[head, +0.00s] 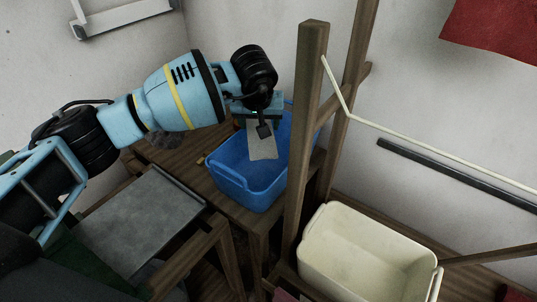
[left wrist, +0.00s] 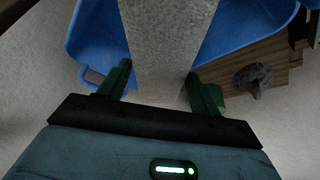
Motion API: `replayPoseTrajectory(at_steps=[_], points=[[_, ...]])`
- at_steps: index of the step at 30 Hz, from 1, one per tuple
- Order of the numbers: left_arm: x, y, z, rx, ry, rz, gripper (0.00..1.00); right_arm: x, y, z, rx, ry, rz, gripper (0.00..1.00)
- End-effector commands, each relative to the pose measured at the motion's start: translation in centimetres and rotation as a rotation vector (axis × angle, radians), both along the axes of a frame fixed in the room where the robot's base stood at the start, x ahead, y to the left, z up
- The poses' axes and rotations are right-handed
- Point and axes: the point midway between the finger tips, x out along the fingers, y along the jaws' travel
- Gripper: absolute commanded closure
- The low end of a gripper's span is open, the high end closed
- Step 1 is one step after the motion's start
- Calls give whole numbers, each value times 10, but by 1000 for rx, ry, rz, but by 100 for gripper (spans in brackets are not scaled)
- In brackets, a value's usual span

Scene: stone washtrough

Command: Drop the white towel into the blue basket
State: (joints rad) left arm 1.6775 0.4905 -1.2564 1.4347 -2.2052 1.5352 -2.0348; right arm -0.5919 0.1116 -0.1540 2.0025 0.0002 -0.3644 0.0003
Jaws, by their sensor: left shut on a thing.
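The white towel (head: 262,141) hangs as a pale grey-white strip from my left gripper (head: 264,115), over the blue basket (head: 243,188) in the head view. In the left wrist view the towel (left wrist: 165,40) runs between the two green fingers of my left gripper (left wrist: 160,85), which is shut on it. The blue basket (left wrist: 92,35) shows below the towel there, on both sides of it. The basket stands on a wooden bench. Whether the towel's lower end touches the basket is unclear. My right gripper is not in view.
A wooden post (head: 305,120) rises right beside the basket, with a pale cord (head: 400,137) running from it. A cream tub (head: 365,260) stands at lower right. A grey slab (head: 130,225) is at lower left. A dark lump (left wrist: 252,80) lies on the bench near the basket.

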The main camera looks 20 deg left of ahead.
Motion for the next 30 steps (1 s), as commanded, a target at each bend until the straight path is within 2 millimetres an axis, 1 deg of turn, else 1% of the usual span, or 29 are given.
replayPoseTrajectory(at_steps=[1,2,7,14,17,20,27,30], points=[[0,0,1,-1,-2,1,70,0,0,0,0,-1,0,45],[0,0,1,-1,-2,1,34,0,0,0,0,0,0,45],[0,0,1,0,-1,0,11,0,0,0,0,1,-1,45],[0,0,0,1,1,0,11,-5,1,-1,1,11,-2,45],[-1,0,3,1,0,0,11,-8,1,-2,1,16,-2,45],[-4,-1,12,1,-2,0,11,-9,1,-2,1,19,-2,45],[-19,-5,47,0,-3,-1,11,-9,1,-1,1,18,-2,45],[-25,-6,59,1,-3,0,11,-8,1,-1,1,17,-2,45]])
